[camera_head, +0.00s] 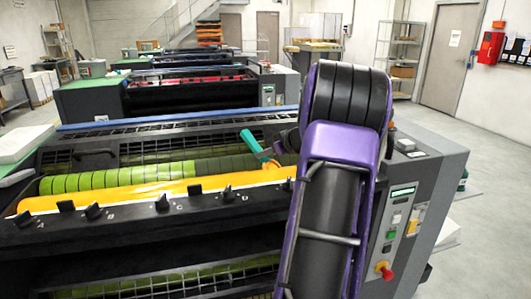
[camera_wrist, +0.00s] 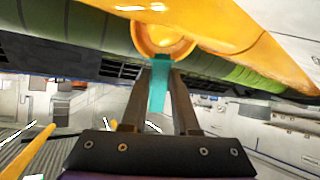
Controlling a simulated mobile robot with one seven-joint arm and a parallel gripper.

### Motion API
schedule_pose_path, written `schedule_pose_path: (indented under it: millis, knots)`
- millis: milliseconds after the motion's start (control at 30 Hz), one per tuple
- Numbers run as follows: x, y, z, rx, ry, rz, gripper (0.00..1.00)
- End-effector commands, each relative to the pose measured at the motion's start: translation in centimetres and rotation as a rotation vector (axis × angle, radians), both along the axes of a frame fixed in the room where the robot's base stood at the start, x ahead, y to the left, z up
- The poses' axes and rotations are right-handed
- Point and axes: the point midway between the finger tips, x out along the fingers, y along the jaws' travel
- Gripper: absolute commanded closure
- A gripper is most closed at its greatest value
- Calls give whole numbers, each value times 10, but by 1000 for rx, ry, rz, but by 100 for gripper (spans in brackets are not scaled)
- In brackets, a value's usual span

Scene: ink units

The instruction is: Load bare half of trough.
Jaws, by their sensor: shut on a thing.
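My gripper (camera_head: 274,150) is shut on the teal handle (camera_head: 252,142) of a tool, over the ink trough of the nearest press. In the wrist view the teal handle (camera_wrist: 158,86) runs between the two fingers (camera_wrist: 161,70). A rounded yellow-orange end (camera_wrist: 160,38) lies just beyond the fingertips, against the yellow; I cannot tell whether it is a scoop or an ink lump. Yellow ink (camera_head: 150,192) lies along the visible left stretch of the trough, beside the green roller (camera_head: 120,178). My arm hides the trough's right end.
Black ink keys (camera_head: 162,202) stand along the trough's front edge. A control panel (camera_head: 400,215) with a red button is at the press's right end. More presses (camera_head: 190,95) stand behind. The floor (camera_head: 490,180) at right is mostly clear.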

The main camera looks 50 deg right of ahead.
Motion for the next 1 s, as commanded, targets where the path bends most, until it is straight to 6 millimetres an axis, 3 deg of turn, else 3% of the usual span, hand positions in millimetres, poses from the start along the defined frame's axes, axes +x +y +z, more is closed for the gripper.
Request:
schedule_pose_path:
  millis: [433,800,1000]
  knots:
    - [0,0,0,1,1,-1,100]
    - [0,0,39,-2,1,0,100]
    - [0,0,45,1,1,-1,100]
